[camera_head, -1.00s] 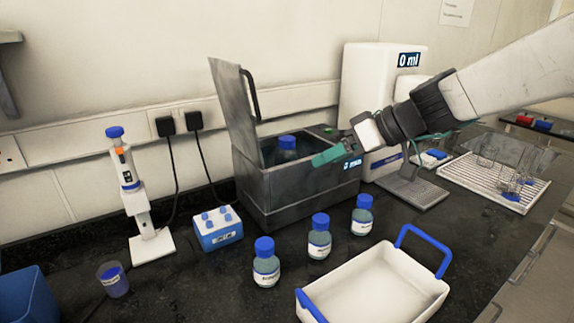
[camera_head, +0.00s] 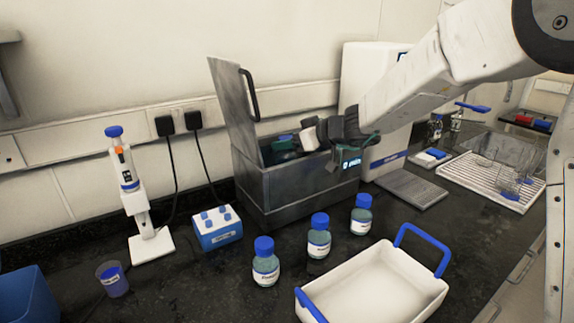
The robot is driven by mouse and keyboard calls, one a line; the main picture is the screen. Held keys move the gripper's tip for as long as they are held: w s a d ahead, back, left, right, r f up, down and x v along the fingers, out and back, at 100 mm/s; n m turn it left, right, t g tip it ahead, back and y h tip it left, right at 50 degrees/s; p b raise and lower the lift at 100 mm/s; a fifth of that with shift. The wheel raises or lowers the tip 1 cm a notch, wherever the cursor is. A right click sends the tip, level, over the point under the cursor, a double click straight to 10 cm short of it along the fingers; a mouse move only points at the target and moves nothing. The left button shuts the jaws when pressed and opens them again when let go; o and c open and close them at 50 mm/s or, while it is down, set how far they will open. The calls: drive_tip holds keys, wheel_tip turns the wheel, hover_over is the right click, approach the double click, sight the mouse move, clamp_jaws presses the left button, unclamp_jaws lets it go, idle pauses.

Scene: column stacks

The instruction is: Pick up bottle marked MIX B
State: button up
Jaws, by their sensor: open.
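Three blue-capped bottles stand upright in a row on the bench: a left one (camera_head: 265,263), a middle one (camera_head: 319,237) and a right one (camera_head: 361,215). Their labels are too small to read, so I cannot tell which is marked MIX B. Another bottle (camera_head: 283,156) is inside the open grey metal bath (camera_head: 310,190). It is mostly hidden by the bath wall and my gripper, and its label is out of sight. My gripper (camera_head: 285,142) is open, reaching over the bath's right side with its teal fingers at that bottle's top. I cannot tell whether they touch it.
The bath's raised lid (camera_head: 233,105) stands at its left. A white tray with blue handles (camera_head: 372,284) sits at the front right. A wire rack (camera_head: 490,178) lies right.

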drive_tip(key=shift+w+a+f, duration=0.25)
drive_tip(key=shift+w+a, duration=0.1)
drive_tip(key=shift+a, duration=0.2)
clamp_jaws()
drive_tip(key=shift+r, duration=0.15)
